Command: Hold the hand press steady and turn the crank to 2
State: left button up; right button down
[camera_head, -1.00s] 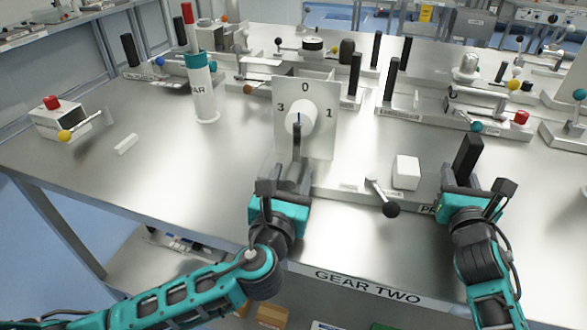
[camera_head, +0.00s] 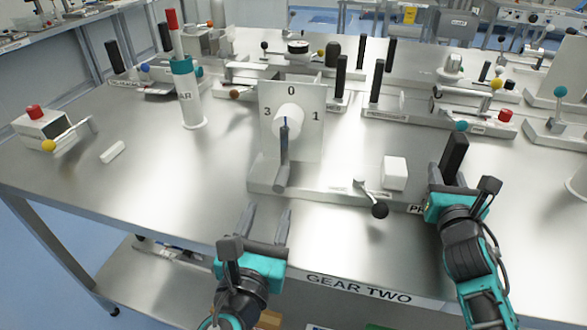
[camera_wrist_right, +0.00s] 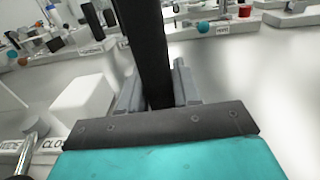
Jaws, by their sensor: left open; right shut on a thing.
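The hand press has an upright white dial plate (camera_head: 308,145) marked 0 at top, 1 at right and 3 at left. A white hub (camera_head: 287,117) sits at its centre. The grey crank (camera_head: 282,170) hangs downward from the hub, covering the bottom of the dial; a 2 is not visible. My left gripper (camera_head: 267,213) is open and empty, below and apart from the crank near the table's front edge. My right gripper (camera_head: 448,180) is shut on the upright black post (camera_head: 455,155) at the base's right end; the post also shows between the fingers in the right wrist view (camera_wrist_right: 147,50).
A black-knobbed lever (camera_head: 379,210) and a white block (camera_head: 395,172) stand on the base between my grippers. A white cylinder with a red handle (camera_head: 190,100) stands back left. Other devices line the back. The front-left table is mostly clear.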

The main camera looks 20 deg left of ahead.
pick_arm(q)
jog(key=shift+r+p, duration=0.35)
jog(key=shift+p, duration=0.05)
pick_arm(e)
jog(key=shift+d+f, duration=0.15)
jog(key=shift+f, duration=0.15)
pick_arm(q)
jog(key=shift+w, duration=0.1)
pick_arm(e)
jog(key=c, duration=1)
grip_release()
jog(key=shift+r, duration=0.1)
jog(key=shift+o, duration=1.4)
jog(key=shift+r, duration=0.2)
jog(key=s, duration=0.8)
jog(key=s+d, duration=0.1)
jog(key=s, duration=0.3)
